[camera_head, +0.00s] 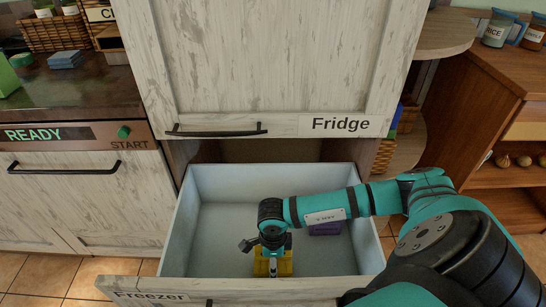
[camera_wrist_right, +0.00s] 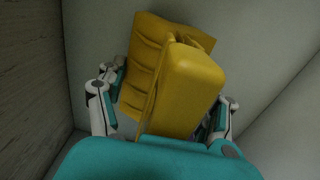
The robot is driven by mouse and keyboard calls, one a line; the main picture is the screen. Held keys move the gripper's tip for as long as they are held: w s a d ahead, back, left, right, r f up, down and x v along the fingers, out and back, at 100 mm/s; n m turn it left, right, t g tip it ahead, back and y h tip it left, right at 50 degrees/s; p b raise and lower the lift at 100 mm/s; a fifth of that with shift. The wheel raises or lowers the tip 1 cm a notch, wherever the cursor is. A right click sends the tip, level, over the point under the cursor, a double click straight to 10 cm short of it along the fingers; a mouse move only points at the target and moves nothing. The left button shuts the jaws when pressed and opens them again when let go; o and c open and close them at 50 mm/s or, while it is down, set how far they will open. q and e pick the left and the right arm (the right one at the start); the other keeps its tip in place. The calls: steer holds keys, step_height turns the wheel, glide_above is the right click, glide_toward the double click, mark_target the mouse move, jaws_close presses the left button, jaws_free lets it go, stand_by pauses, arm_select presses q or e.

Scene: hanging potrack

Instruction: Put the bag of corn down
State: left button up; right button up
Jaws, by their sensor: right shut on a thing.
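The bag of corn (camera_wrist_right: 178,80) is yellow and fills the middle of the right wrist view. In the head view its yellow sides (camera_head: 261,267) show low in the open freezer drawer (camera_head: 183,225), near the drawer's front wall. My right gripper (camera_wrist_right: 163,113) has a finger on each side of the bag and is shut on it. In the head view my right gripper (camera_head: 272,266) points down into the drawer and hides part of the bag. I cannot tell whether the bag touches the drawer floor. My left gripper is not in view.
A purple item (camera_head: 325,229) lies in the drawer's right part, partly behind my right arm. The drawer's left and back floor is clear. The Fridge door (camera_head: 270,60) is shut above. A counter (camera_head: 70,95) stands left and a wooden shelf (camera_head: 505,75) right.

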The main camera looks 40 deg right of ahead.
steer(key=o, duration=1.7)
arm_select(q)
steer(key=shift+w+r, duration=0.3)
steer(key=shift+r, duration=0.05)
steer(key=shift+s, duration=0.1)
arm_select(e)
steer(key=shift+r, duration=0.15)
step_height(320, 180, up, 11)
steer(key=shift+f+p, duration=0.1)
steer(key=shift+p, duration=0.7)
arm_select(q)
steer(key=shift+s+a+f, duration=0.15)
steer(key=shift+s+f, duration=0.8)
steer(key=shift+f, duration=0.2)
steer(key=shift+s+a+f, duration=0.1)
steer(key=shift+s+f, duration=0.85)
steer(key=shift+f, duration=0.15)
arm_select(e)
steer(key=shift+r, duration=0.55)
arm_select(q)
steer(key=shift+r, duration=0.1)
